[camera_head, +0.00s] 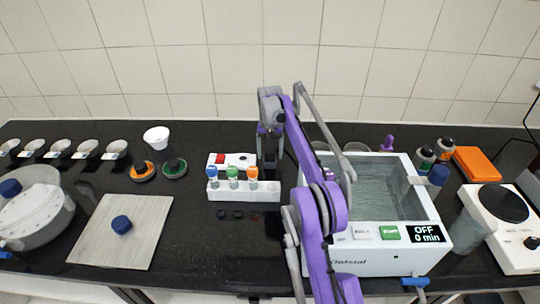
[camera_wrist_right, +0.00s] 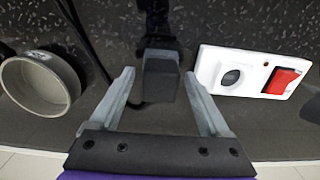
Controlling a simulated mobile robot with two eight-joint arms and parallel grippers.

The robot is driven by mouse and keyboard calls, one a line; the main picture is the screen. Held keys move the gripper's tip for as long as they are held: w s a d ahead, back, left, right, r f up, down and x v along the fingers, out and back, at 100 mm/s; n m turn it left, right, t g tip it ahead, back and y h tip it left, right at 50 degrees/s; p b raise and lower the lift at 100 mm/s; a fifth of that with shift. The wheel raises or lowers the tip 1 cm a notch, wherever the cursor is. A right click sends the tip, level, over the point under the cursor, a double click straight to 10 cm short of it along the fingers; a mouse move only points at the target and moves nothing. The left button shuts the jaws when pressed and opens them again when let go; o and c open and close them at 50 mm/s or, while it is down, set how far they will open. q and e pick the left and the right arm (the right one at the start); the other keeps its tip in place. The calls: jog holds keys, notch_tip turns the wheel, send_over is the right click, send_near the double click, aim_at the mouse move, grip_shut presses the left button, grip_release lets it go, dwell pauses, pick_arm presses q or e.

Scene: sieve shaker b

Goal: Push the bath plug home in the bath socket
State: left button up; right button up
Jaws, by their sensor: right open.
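A dark grey block, which looks like the bath plug (camera_wrist_right: 160,76), lies on the black bench in the right wrist view. My right gripper (camera_wrist_right: 160,80) is open, its two fingers on either side of the block with gaps showing; I cannot tell its height above it. A white strip (camera_wrist_right: 250,73) lies to the right in that view, with a round dark recess that looks like the bath socket (camera_wrist_right: 232,75) and a red switch (camera_wrist_right: 282,81). In the head view the strip (camera_head: 232,160) is left of my right gripper (camera_head: 270,160). The plug is not clear there.
The white water bath (camera_head: 378,258) stands right of my right arm, its display reading OFF. A white rack (camera_head: 243,193) with several coloured-cap tubes stands in front of the strip. A round grey bowl (camera_wrist_right: 38,85) and a dark cable (camera_wrist_right: 88,42) are left of the plug.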

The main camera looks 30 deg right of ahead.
aim_at(270, 150)
pick_arm(q)
jog(key=shift+r, duration=0.2)
dwell(0.3)
pick_arm(e)
grip_shut()
dwell(0.4)
pick_arm(q)
jog(key=shift+w+r, duration=0.1)
pick_arm(e)
jog(key=shift+r, duration=0.2)
pick_arm(q)
jog(key=shift+w+r+p, duration=0.3)
jog(key=shift+r+p, duration=0.15)
jog(key=shift+r, duration=0.15)
jog(key=shift+w+r+p, duration=0.3)
jog(key=shift+r+p, duration=0.2)
jog(key=shift+r, duration=0.15)
jog(key=shift+w+r+p, duration=0.3)
jog(key=shift+r+p, duration=0.15)
jog(key=shift+r, duration=0.15)
pick_arm(e)
jog(key=shift+r, duration=2.8)
jog(key=shift+r, duration=0.1)
jog(key=shift+r, duration=0.15)
jog(key=shift+r+p, duration=0.65)
jog(key=shift+r, duration=0.65)
pick_arm(q)
jog(key=shift+w+r+t, duration=0.3)
jog(key=shift+w+r, duration=0.35)
jog(key=shift+r, duration=0.3)
